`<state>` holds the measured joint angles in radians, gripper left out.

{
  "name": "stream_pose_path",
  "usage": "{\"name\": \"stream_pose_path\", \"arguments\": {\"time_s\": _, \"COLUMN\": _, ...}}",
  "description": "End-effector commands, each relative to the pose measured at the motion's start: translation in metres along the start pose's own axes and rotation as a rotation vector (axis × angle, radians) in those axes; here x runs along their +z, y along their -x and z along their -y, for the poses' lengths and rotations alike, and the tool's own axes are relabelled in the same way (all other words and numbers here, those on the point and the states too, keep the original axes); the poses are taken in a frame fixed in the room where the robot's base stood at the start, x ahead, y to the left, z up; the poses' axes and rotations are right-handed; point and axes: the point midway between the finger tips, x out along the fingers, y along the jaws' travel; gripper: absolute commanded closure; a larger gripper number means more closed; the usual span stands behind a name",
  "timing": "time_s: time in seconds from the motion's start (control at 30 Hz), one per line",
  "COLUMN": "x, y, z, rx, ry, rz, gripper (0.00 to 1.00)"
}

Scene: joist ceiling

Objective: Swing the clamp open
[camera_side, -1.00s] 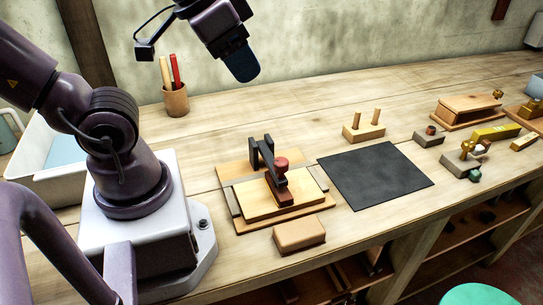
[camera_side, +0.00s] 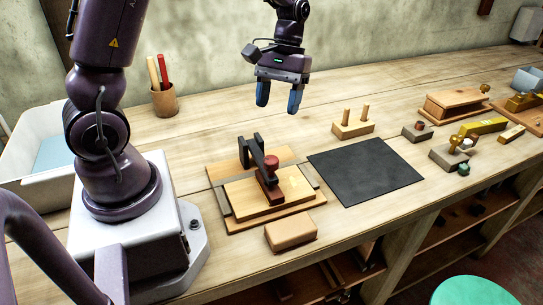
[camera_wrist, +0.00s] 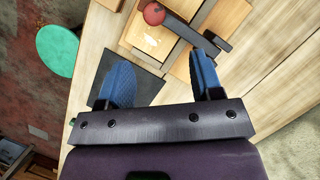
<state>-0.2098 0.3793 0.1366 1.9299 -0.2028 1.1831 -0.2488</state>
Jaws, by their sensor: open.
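The clamp (camera_side: 257,155) is a dark grey bar pivoting on upright posts, with a red knob (camera_side: 271,161) at its front end. It lies lowered over a pale wooden board (camera_side: 295,185) on a wooden base. In the wrist view the clamp bar (camera_wrist: 198,35) and the round red knob (camera_wrist: 154,13) show at the top, beyond the fingers. My gripper (camera_side: 279,98) has two blue fingers pointing down, apart and empty. It hangs well above the bench, behind the clamp and a little to its right, touching nothing.
A tan block (camera_side: 290,233) lies in front of the clamp base. A black mat (camera_side: 365,172) and a two-peg wooden block (camera_side: 353,129) are to the right. A pen cup (camera_side: 164,101) stands at the back left. Several small fixtures sit farther right.

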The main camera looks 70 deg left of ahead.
Motion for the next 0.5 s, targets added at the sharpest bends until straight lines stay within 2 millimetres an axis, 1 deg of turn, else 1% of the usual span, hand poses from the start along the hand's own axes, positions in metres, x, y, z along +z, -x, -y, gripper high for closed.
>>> {"name": "stream_pose_path", "arguments": {"time_s": 0.03, "x": -0.004, "y": 0.005, "z": -0.004, "rx": 0.01, "ry": 0.033, "rz": 0.01, "gripper": 0.4}}
{"name": "stream_pose_path", "arguments": {"time_s": 0.07, "x": -0.004, "y": 0.009, "z": -0.006, "rx": 0.02, "ry": 0.049, "rz": 0.01, "gripper": 0.4}}
{"name": "stream_pose_path", "arguments": {"time_s": 0.1, "x": -0.001, "y": 0.009, "z": -0.006, "rx": 0.021, "ry": 0.067, "rz": 0.023, "gripper": 0.4}}
{"name": "stream_pose_path", "arguments": {"time_s": 0.23, "x": 0.001, "y": -0.002, "z": -0.006, "rx": 0.017, "ry": 0.083, "rz": 0.033, "gripper": 0.4}}
{"name": "stream_pose_path", "arguments": {"time_s": 0.37, "x": 0.002, "y": -0.023, "z": -0.006, "rx": 0.016, "ry": 0.081, "rz": 0.035, "gripper": 0.4}}
{"name": "stream_pose_path", "arguments": {"time_s": 0.5, "x": 0.003, "y": -0.054, "z": -0.006, "rx": 0.015, "ry": 0.08, "rz": 0.035, "gripper": 0.4}}
